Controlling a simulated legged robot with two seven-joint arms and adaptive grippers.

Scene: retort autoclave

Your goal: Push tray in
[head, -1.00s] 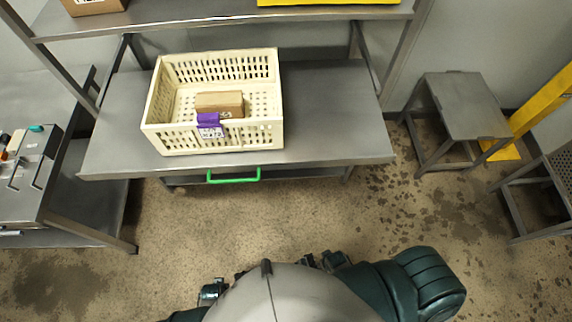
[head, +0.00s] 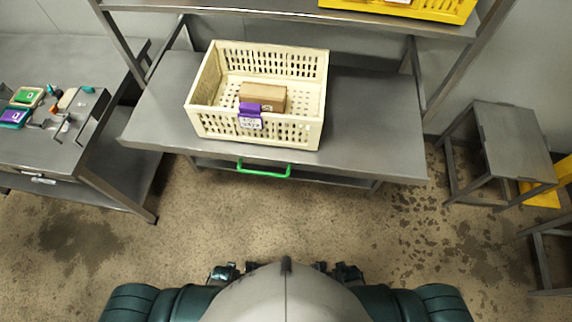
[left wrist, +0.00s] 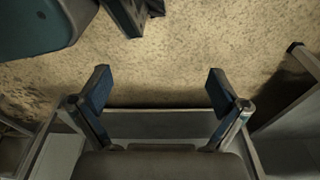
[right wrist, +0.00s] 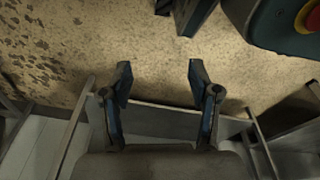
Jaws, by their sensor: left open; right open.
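A green handle (head: 264,171) sticks out below the front edge of the metal table, at the front of a grey tray or lower shelf (head: 325,177) that lies mostly hidden under the tabletop. A cream perforated crate (head: 210,125) stands upright on the tabletop, with a brown box (head: 263,95) inside and a purple tag (head: 250,110) on its front wall. My left gripper (left wrist: 158,78) is open and empty in the left wrist view. My right gripper (right wrist: 160,72) is open and empty in the right wrist view. Both are apart from the handle and the crate.
The tabletop (head: 375,125) is bare right of the crate. A bench with small coloured items (head: 60,110) stands at left, a low grey stand (head: 512,140) at right. A yellow crate (head: 440,8) sits on the upper shelf. Floor between me and the table is clear.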

